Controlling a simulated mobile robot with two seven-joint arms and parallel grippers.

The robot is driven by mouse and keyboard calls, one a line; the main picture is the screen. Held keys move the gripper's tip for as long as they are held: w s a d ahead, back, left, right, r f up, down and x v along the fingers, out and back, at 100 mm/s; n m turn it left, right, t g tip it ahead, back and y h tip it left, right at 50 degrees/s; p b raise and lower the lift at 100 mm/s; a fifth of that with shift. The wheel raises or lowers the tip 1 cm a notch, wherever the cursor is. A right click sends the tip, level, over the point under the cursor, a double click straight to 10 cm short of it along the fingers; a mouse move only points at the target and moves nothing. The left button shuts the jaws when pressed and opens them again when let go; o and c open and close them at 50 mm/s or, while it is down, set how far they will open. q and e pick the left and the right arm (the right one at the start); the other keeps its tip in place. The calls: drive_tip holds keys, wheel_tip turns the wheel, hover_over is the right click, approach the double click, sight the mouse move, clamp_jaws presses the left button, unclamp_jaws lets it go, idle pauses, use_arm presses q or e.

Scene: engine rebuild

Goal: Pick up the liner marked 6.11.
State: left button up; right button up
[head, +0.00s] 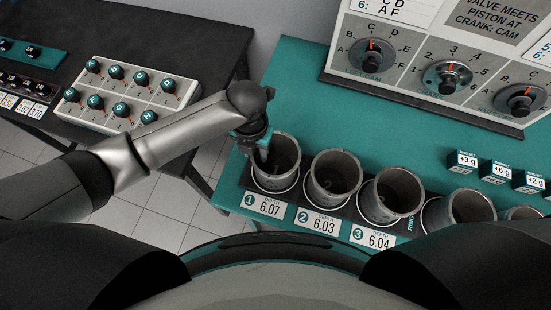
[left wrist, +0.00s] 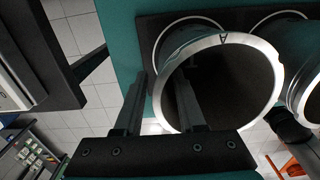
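Several grey metal liners stand in a row along the teal bench's front edge. Cards in the head view read 6.07 for the first liner (head: 283,178), 6.03 for the second liner (head: 343,188) and 6.04 for the third liner (head: 375,208). I see no 6.11 card; any cards of the liners further right are out of sight. My left gripper (head: 262,148) is at the left rim of the first liner. In the left wrist view the gripper (left wrist: 163,85) is open, one finger outside the liner's wall (left wrist: 240,44) and one inside.
A control panel with dials (head: 447,77) stands at the back of the bench (head: 300,75). Small dark weight boxes (head: 463,161) sit right of centre. A dark side table (head: 180,40) with a knob box (head: 130,96) is at left, with a floor gap between.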

use_arm(q)
drive_tip(key=shift+f, duration=0.4)
clamp_jaws()
drive_tip(key=shift+r, duration=0.1)
idle(1.1)
